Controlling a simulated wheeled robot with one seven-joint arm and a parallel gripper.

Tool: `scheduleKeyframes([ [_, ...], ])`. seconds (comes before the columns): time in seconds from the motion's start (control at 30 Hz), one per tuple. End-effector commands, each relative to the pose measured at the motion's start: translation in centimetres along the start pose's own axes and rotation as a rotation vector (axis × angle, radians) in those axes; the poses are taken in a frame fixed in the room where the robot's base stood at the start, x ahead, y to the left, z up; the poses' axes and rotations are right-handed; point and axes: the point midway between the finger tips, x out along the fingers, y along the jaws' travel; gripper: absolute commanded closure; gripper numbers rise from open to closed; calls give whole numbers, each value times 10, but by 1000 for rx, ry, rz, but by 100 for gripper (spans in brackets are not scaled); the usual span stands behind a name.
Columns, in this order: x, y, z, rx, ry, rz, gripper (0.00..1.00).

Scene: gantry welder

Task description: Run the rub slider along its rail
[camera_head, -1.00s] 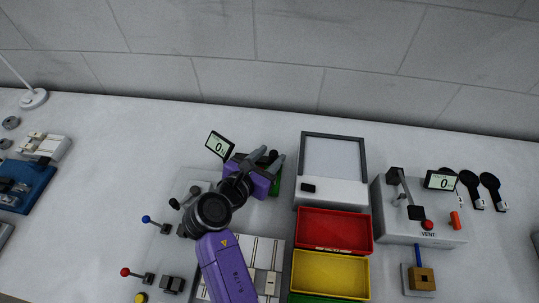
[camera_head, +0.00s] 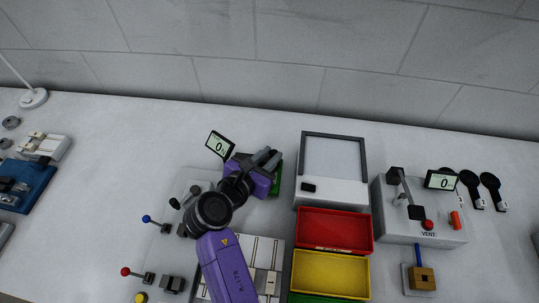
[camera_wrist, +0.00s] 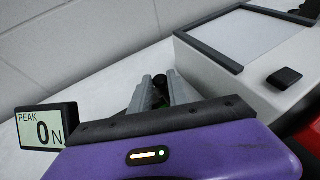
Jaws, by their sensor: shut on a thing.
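My gripper (camera_head: 268,158) reaches over the back middle of the table, beside the small display reading 0. Its two grey fingers are closed together on a dark knob (camera_wrist: 160,84), which looks like the rub slider's handle; it shows between the fingers in the wrist view. A green edge (camera_head: 278,180) shows just right of my gripper in the head view. The rail and the rest of the slider are hidden under my gripper and wrist, so the slider's place along the rail cannot be told.
The peak display (camera_head: 220,145) stands close left of my gripper; it also shows in the wrist view (camera_wrist: 42,128). A grey framed panel (camera_head: 331,168) stands to the right, with a red bin (camera_head: 371,232) and a yellow bin (camera_head: 367,277) before it. The table behind is clear.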

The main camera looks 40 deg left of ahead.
Motion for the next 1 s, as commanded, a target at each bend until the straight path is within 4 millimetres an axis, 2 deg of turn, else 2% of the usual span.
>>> scheduleKeyframes([
  [0.87,0,0,-1,-1,1,0,100],
  [1.0,-3,10,-2,-2,3,2,100],
])
